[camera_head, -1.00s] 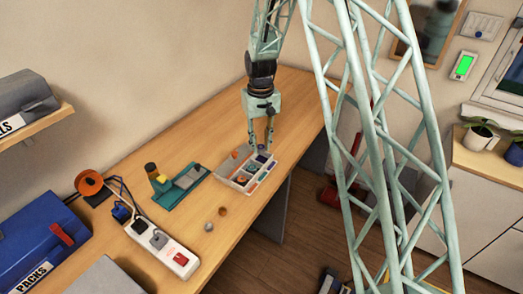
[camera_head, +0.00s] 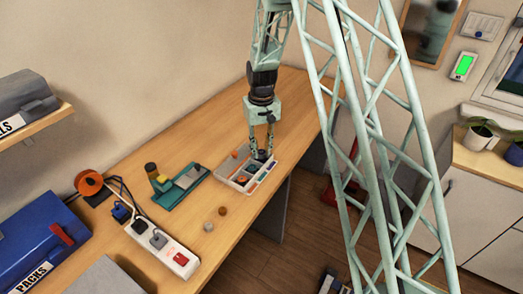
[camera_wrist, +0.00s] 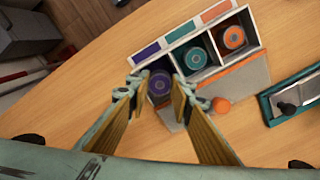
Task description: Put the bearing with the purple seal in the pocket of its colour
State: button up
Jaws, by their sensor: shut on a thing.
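The bearing with the purple seal (camera_wrist: 159,85) is between the fingertips of my gripper (camera_wrist: 160,94) in the wrist view. It is at the pocket with the purple label (camera_wrist: 147,52), at one end of the pocket tray (camera_wrist: 170,40). The fingers hide part of that pocket, and I cannot tell whether the bearing rests on its floor. A teal-sealed bearing (camera_wrist: 195,58) sits in the middle pocket and an orange-sealed one (camera_wrist: 233,37) in the orange-labelled pocket. In the head view my gripper (camera_head: 262,153) points down over the tray's far end (camera_head: 233,181).
A grey plate with an orange knob (camera_wrist: 221,106) adjoins the tray. A teal fixture (camera_head: 182,187) stands to its left. Two small round parts (camera_head: 222,211) lie on the bench in front. A power strip (camera_head: 165,250) and blue case (camera_head: 45,245) are further left.

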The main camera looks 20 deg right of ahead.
aim_at(261, 152)
jog(key=shift+f+b, duration=0.4)
jog(key=shift+f, duration=0.2)
jog(key=o, duration=1)
jog(key=shift+c, duration=0.2)
jog(key=shift+r, duration=0.15)
jog(key=shift+r+p, duration=0.5)
jog(key=shift+r, duration=0.25)
notch_tip(261, 152, up, 12)
jog(key=shift+f, duration=0.25)
